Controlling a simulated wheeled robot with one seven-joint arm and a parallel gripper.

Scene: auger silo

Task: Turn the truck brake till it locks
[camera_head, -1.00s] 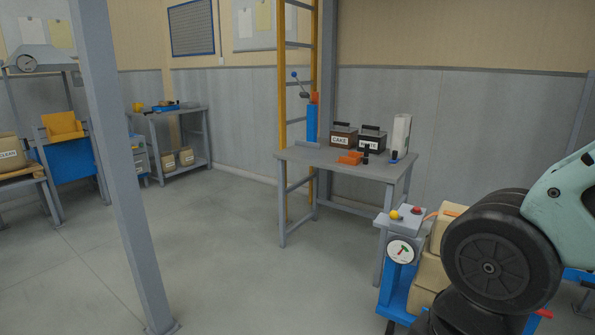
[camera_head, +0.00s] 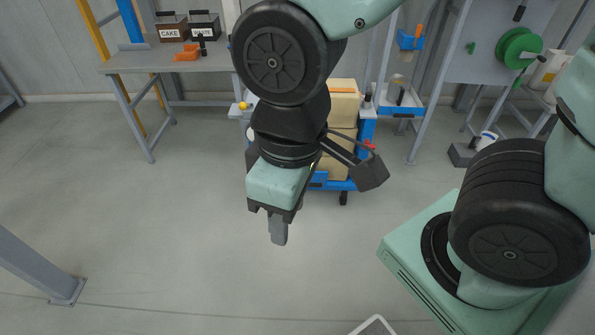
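A blue truck (camera_head: 343,185) loaded with tan boxes (camera_head: 343,108) stands behind my arm near the picture's middle. A yellow knob (camera_head: 243,106) shows on the grey top at its left end. A red part (camera_head: 370,146) shows at its right side. My arm hides much of the truck, including most of its dial, and I cannot make out the brake for sure. My gripper (camera_head: 278,232) hangs pointing down over the bare floor, in front of the truck and apart from it. Its fingers show as one grey shape, so their opening cannot be judged. I see nothing held.
A grey table (camera_head: 130,63) with CAKE (camera_head: 172,28) and WASTE (camera_head: 204,27) boxes stands at the back left. A grey post (camera_head: 35,265) stands at lower left. A green reel (camera_head: 517,48) hangs at upper right. The floor at left centre is clear.

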